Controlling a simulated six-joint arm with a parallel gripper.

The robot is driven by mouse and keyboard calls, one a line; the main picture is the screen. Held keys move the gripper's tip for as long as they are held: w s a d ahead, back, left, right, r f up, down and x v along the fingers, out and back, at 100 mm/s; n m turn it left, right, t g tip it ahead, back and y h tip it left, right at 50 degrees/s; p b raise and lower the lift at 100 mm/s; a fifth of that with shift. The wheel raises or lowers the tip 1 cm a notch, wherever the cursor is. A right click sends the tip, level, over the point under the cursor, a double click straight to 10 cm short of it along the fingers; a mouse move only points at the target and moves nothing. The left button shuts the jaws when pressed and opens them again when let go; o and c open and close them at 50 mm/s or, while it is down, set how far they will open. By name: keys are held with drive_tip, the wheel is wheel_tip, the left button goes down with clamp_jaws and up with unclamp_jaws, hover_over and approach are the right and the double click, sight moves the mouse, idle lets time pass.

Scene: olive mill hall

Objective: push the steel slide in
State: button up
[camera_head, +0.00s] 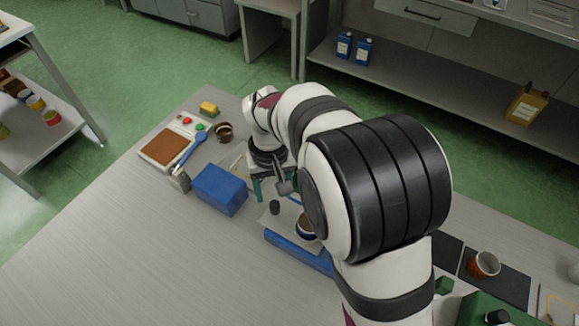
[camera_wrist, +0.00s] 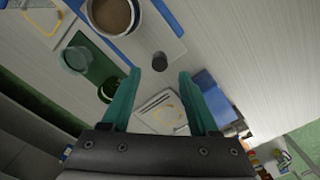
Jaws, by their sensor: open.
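A pale grey steel slide (camera_head: 270,221) lies by a long blue body (camera_head: 298,253), partly hidden behind my arm. A short dark knob (camera_head: 275,208) stands on the slide; in the wrist view the knob (camera_wrist: 159,62) appears just beyond and between my fingertips. A cup with brown contents (camera_wrist: 112,14) stands near the blue edge and also shows partly in the head view (camera_head: 305,228). My gripper (camera_wrist: 158,76) has two teal fingers, spread wide with nothing between them. In the head view my gripper (camera_head: 276,193) hangs over the table near the knob. How far the slide sticks out is unclear.
A blue box (camera_head: 220,190) stands left of the slide. A brown-topped board (camera_head: 166,147), a blue spoon-like tool (camera_head: 189,149) and a yellow block (camera_head: 209,107) lie further back. An orange cup (camera_head: 484,265) stands on a dark mat at right. The table's front left is clear.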

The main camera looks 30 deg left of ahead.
sight(275, 204)
wheel_tip(275, 204, down, 5)
drive_tip(key=shift+r, duration=0.15)
drive_tip(key=shift+c, duration=0.2)
clamp_jaws()
drive_tip(key=shift+d+r, duration=0.1)
idle(1.1)
